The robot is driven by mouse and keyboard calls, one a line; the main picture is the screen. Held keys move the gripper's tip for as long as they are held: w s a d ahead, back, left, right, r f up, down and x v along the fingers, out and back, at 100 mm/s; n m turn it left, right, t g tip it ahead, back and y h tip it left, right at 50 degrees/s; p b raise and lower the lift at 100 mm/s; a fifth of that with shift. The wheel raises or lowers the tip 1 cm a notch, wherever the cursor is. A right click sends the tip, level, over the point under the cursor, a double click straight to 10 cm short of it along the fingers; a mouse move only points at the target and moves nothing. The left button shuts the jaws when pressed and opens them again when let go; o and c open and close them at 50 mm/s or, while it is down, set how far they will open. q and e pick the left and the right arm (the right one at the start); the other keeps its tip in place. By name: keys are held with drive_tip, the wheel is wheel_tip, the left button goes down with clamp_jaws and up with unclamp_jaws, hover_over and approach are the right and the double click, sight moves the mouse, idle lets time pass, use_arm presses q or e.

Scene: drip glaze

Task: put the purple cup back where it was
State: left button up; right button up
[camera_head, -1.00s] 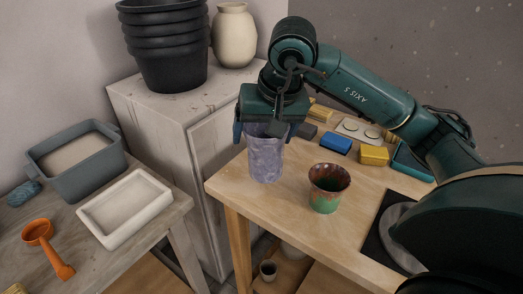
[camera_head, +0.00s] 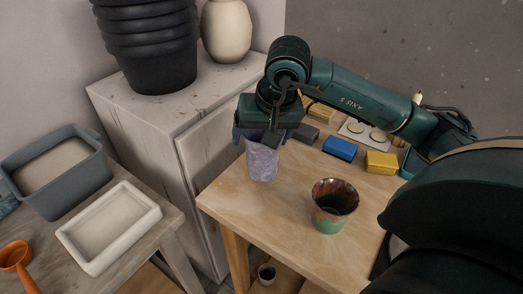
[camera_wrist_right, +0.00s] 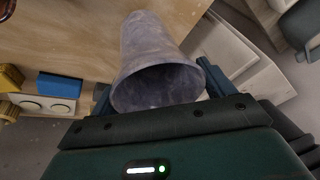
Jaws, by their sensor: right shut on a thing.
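The purple cup (camera_head: 263,163) is a tall, mottled lavender tumbler near the left edge of the wooden table (camera_head: 240,205). My right gripper (camera_head: 262,140) comes down from above and is shut on its upper part. In the right wrist view the cup (camera_wrist_right: 152,50) lies between the two fingers, its dark open mouth toward the gripper. It looks upright in the head view. I cannot tell whether its base touches the table. My left gripper is not in view.
A red-brown and green cup (camera_head: 333,206) stands to the right of the purple cup. Blue (camera_head: 340,149) and yellow (camera_head: 381,164) blocks lie behind it. A grey-white cabinet (camera_head: 165,110) stands left of the table. A white tray (camera_head: 108,228) and grey tub (camera_head: 55,175) are at far left.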

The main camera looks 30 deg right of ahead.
wheel_tip(320, 180, down, 4)
idle(0.4)
drive_tip(key=shift+f, duration=0.2)
drive_tip(key=o, duration=1.2)
drive_tip(key=shift+r, duration=0.1)
drive_tip(key=shift+r, duration=0.2)
drive_tip(key=v, duration=1.2)
drive_tip(key=shift+f, duration=0.1)
